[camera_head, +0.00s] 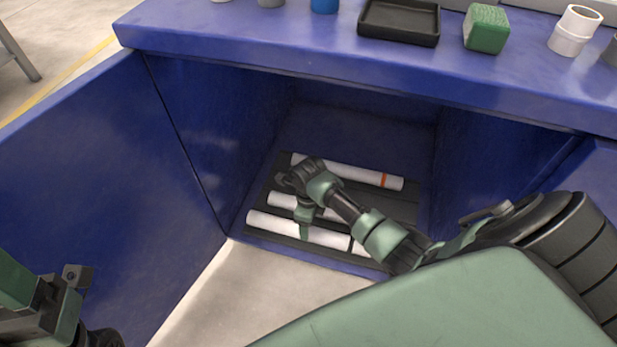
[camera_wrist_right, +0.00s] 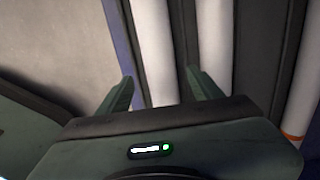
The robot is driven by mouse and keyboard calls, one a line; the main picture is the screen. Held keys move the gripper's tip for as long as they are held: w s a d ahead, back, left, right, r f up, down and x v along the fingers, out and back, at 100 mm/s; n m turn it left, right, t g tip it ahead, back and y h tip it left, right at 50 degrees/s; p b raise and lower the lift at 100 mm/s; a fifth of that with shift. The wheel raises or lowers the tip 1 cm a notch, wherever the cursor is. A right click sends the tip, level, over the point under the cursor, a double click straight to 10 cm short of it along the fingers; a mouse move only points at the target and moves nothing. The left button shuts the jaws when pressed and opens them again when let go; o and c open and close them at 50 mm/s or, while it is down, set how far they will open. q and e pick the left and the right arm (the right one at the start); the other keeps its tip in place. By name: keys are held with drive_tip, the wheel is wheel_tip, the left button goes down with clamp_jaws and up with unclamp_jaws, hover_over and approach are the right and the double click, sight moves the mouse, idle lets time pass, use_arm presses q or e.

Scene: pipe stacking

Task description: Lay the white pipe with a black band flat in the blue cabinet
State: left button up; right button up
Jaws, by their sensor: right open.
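The blue cabinet (camera_head: 188,105) stands open. A white pipe with a black band (camera_head: 290,228) lies flat at the front of its dark floor, partly hidden by my right arm. My right gripper (camera_head: 300,205) is inside the cabinet over the front and middle pipes. In the right wrist view my right gripper (camera_wrist_right: 160,82) is open, its fingers apart on either side of the front pipe (camera_wrist_right: 153,45), not closed on it. My left gripper (camera_head: 72,285) is at the lower left, outside the cabinet; its jaws do not show clearly.
A white pipe with an orange band (camera_head: 345,171) lies at the back of the cabinet, another white pipe (camera_head: 283,200) in the middle. The left door (camera_head: 80,190) is swung open. A black tray (camera_head: 400,22), green block (camera_head: 486,28) and white cup-like piece (camera_head: 574,30) stand on top.

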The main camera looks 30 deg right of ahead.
wheel_tip(320, 180, up, 6)
drive_tip(key=p, duration=0.2)
drive_tip(key=shift+r+p, duration=0.2)
drive_tip(key=shift+p, duration=0.15)
